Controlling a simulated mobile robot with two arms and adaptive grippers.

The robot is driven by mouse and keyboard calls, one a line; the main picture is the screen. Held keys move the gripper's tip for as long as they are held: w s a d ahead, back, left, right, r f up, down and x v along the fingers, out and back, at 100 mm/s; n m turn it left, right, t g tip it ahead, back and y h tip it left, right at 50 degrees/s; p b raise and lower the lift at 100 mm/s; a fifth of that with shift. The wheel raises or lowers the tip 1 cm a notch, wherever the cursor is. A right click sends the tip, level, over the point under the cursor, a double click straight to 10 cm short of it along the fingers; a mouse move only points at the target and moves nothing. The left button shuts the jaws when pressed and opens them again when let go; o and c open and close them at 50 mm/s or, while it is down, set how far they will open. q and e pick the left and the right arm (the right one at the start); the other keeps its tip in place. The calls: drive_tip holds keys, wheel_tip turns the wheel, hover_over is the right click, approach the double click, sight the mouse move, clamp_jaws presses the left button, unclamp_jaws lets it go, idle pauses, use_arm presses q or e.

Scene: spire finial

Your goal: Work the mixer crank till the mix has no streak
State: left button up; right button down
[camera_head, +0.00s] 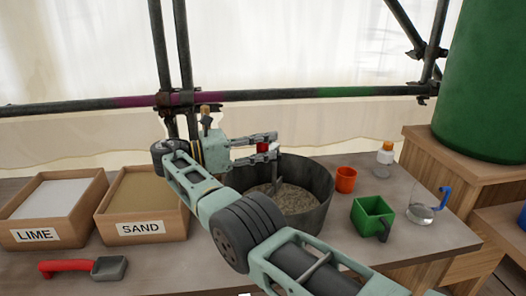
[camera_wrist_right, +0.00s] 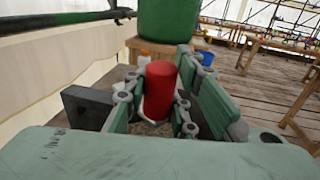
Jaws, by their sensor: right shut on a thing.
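The mixer tub (camera_head: 318,180) is a dark round pan on the table, with grey-brown, grainy mix (camera_head: 290,198) inside. My arm hides part of it, and I cannot tell whether streaks remain in the mix. The crank's red grip (camera_head: 263,147) stands above the tub. My right gripper (camera_head: 270,146) is shut on this red crank grip, which also shows between the fingers in the right wrist view (camera_wrist_right: 160,90). A dark crank arm runs from the grip toward the tub. My left gripper is not in view.
Boxes marked LIME (camera_head: 42,235) and SAND (camera_head: 145,230) stand at the left, with a red-handled scoop (camera_head: 85,268) in front. An orange cup (camera_head: 346,179), a green measure (camera_head: 371,214), a white bottle (camera_head: 384,160) and a clear jug (camera_head: 420,212) stand right of the tub. Scaffold poles cross behind.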

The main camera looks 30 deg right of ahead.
drive_tip(key=shift+s+a+f, duration=0.1)
drive_tip(key=shift+s+f, duration=0.05)
drive_tip(key=shift+f, duration=0.15)
drive_tip(key=c, duration=1.8)
unclamp_jaws()
drive_tip(key=o, duration=0.3)
drive_tip(key=shift+a+r, duration=0.2)
drive_tip(key=shift+o, duration=0.2)
drive_tip(key=shift+d, duration=0.15)
drive_tip(key=shift+r, duration=0.2)
wheel_tip(320, 180, up, 10)
drive_tip(key=shift+f, duration=0.2)
